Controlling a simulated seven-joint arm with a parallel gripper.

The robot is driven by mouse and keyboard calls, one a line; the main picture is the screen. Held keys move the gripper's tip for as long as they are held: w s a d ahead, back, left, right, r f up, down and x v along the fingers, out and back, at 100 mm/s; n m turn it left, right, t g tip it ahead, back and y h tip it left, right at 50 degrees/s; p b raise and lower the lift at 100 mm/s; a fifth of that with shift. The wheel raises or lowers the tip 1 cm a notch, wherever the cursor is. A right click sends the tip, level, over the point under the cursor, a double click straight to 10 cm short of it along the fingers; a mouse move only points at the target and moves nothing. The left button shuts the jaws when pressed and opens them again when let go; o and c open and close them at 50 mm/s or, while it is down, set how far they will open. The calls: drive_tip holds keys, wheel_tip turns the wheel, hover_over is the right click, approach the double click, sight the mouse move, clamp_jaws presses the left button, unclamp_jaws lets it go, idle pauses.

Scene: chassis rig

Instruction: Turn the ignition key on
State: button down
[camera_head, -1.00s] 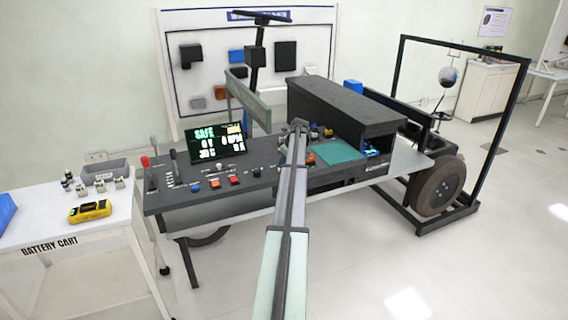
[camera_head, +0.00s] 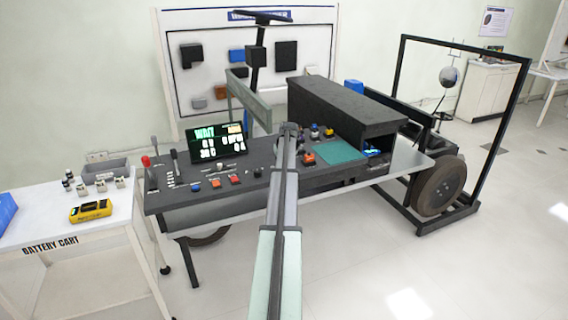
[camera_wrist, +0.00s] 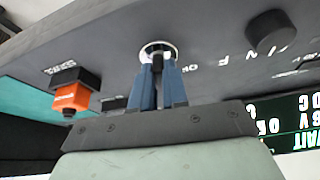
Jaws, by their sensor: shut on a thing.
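The ignition key (camera_wrist: 157,64) is a small dark piece standing in a round silver-ringed switch (camera_wrist: 158,47) on the dark console, seen in the wrist view. My gripper (camera_wrist: 158,76) has its two blue fingers closed on the key from either side, close to the ring. The fingers hide most of the key, so its exact angle is hard to read. In the head view my arm covers the key and the fingers. The console screen (camera_head: 217,142) reads "WAIT" in the head view, and its edge also shows in the wrist view (camera_wrist: 290,122).
An orange switch on a black base (camera_wrist: 72,97) sits left of the key in the wrist view, and a black knob (camera_wrist: 270,31) sits right. In the head view, levers (camera_head: 174,162) and coloured buttons (camera_head: 235,180) line the console. A black hood (camera_head: 345,105) stands behind the console's right side.

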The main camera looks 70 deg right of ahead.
drive_tip(key=shift+w+a+m+g+h, duration=0.15)
drive_tip(key=shift+m+g, duration=0.25)
drive_tip(key=shift+m, duration=0.7)
drive_tip(key=shift+s+d+m+g+h, duration=0.15)
drive_tip(key=shift+m+g, duration=0.25)
drive_tip(key=shift+m, duration=0.7)
drive_tip(key=shift+w+a+f, duration=0.1)
drive_tip(key=shift+w+a, duration=0.05)
drive_tip(key=c, duration=1.1)
unclamp_jaws()
drive_tip(key=shift+c, duration=0.2)
drive_tip(key=v, duration=1.4)
